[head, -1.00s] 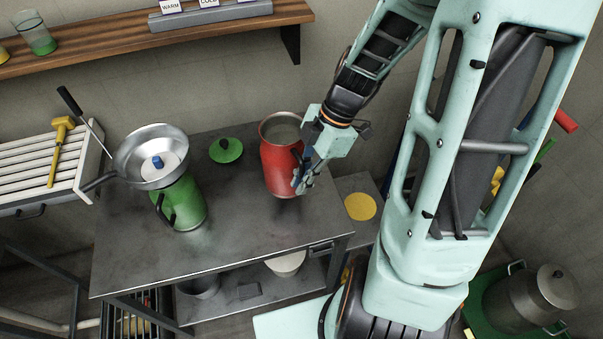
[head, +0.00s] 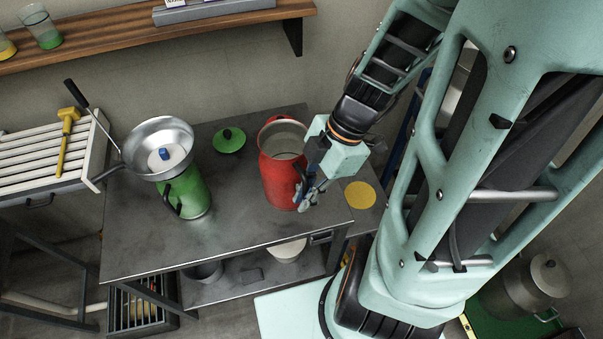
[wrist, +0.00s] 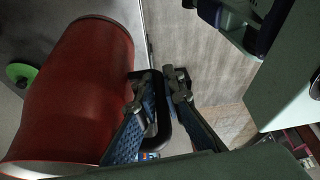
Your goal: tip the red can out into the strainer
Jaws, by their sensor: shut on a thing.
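The red can (head: 281,180) is upright and open at the top, with pale grey contents inside, at the right part of the metal table (head: 250,230). I cannot tell whether its base touches the table. My gripper (head: 307,190) is shut on the can's black handle, on its right side. The wrist view shows the handle (wrist: 161,125) between my fingers (wrist: 165,88), beside the red wall (wrist: 80,95). The strainer (head: 140,135), a metal bowl with a long handle, sits on the green can (head: 190,190) at the left. A white disc with a blue knob (head: 164,154) lies in it.
A green lid (head: 229,140) lies between the cans, towards the back. A yellow disc (head: 360,195) lies on a lower surface right of the table. A white slatted rack (head: 40,155) stands left, and a wooden shelf (head: 150,35) runs above.

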